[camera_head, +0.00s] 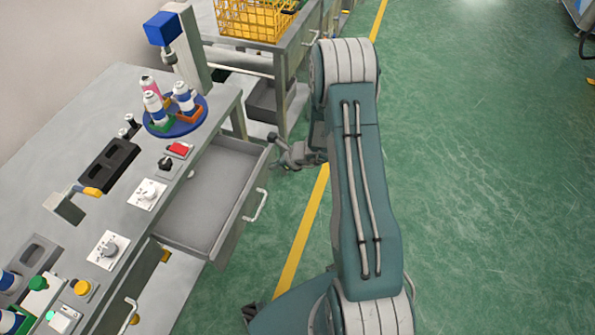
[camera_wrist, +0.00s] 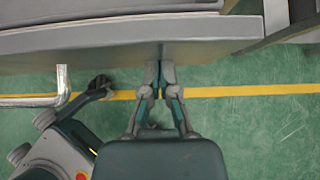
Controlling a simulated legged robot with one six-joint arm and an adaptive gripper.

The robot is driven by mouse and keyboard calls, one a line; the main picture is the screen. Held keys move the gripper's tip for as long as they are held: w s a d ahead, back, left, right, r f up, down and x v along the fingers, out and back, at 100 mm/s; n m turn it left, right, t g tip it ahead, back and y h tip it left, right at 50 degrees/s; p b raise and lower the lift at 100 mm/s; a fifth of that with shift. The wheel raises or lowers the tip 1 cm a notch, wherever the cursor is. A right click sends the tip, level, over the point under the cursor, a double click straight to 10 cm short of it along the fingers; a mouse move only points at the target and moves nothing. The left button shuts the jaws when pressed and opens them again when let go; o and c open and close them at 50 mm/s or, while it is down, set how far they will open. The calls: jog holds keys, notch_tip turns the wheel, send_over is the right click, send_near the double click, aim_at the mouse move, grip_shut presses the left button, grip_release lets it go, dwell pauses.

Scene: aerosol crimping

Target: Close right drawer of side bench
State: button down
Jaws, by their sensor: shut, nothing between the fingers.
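A grey drawer (camera_head: 210,190) is pulled out of the bench and looks empty. Its front carries a pale bar handle (camera_head: 257,206), and the handle also shows in the wrist view (camera_wrist: 62,88). My gripper (camera_head: 275,150) is at the far end of the drawer front, on the outer side. In the wrist view my gripper (camera_wrist: 160,66) has its fingers together with nothing between them. The fingertips are at the edge of the drawer front (camera_wrist: 200,42), to the right of the handle; I cannot tell whether they touch it.
The bench top (camera_head: 110,105) holds a blue round table (camera_head: 183,125) with several cans, plus knobs and buttons. Another bench with a yellow basket (camera_head: 250,18) stands behind. Green floor (camera_head: 480,200) with a yellow line is clear to the right.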

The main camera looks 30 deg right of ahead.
jog(key=w+a, duration=1.2)
jog(key=shift+w+a, duration=0.7)
jog(key=shift+r, duration=0.1)
